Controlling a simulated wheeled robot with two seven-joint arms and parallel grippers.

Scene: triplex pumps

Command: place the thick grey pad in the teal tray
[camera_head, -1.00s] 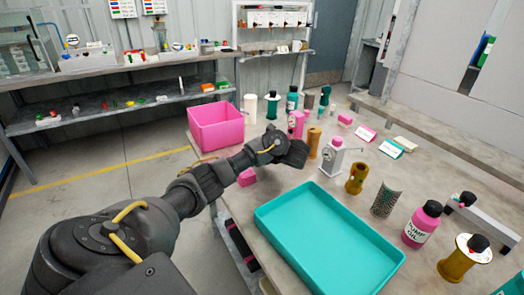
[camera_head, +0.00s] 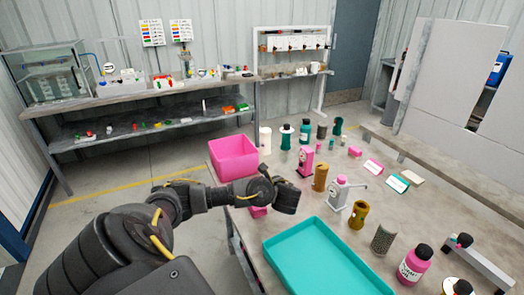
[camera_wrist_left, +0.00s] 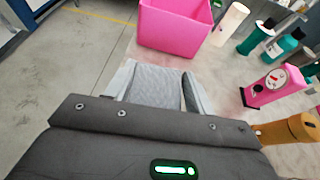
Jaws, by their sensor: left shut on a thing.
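My left gripper (camera_wrist_left: 158,76) is shut on the thick grey pad (camera_wrist_left: 156,88), whose textured grey face shows between the two light grey fingers in the left wrist view. In the head view my left gripper (camera_head: 287,197) is above the table edge, behind the tray's far left corner. The pad is hidden there by the wrist. The teal tray (camera_head: 320,262) lies on the table at the bottom of the head view, empty where it shows and cut off by the lower edge. My right gripper is not in view.
A pink bin (camera_head: 233,158) stands behind my left gripper, and a pink block (camera_head: 258,211) shows under the wrist. A white hand pump (camera_head: 340,195), a brown cylinder (camera_head: 320,177) and a pink pump (camera_head: 306,160) stand to the right. A pink bottle (camera_head: 414,265) is right of the tray.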

